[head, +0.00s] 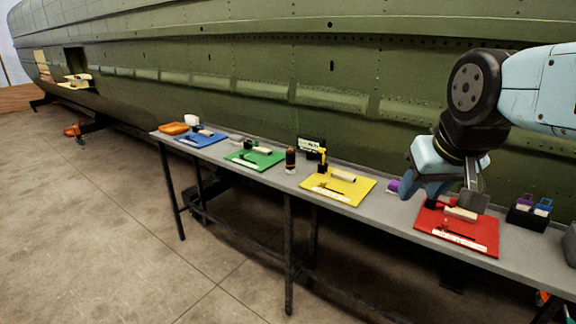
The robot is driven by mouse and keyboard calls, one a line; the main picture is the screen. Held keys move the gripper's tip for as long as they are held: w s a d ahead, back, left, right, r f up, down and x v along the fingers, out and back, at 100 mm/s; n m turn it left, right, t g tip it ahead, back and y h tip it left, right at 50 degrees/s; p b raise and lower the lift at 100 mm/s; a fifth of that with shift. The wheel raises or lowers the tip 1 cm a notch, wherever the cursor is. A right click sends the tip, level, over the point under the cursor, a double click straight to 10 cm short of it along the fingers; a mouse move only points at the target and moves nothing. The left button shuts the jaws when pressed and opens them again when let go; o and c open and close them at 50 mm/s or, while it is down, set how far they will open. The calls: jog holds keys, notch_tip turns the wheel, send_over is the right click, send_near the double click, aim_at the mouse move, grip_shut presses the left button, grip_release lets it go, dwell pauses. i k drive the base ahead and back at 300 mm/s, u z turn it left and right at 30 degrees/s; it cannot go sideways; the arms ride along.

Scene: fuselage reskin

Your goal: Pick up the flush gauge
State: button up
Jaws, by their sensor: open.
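My gripper (440,203) is open, low over the red mat (432,222) on the right part of the bench. On the mat, a pale block (460,213) lies just below the gripper in the picture, beside a small red piece. A thin dark tool and a white label strip (465,243) lie near the mat's front edge. I cannot tell which item is the flush gauge; the gripper partly hides the back of the mat. I cannot tell if the fingers touch anything.
The long grey bench (395,212) also carries a yellow mat (355,189), a green mat (269,160) and a blue mat (205,140) with small tools. A dark holder (520,216) stands right of the red mat. The green fuselage (240,60) rises behind.

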aim_at(290, 157)
jog(key=z, duration=0.05)
jog(key=i, duration=1)
jog(key=u, duration=0.05)
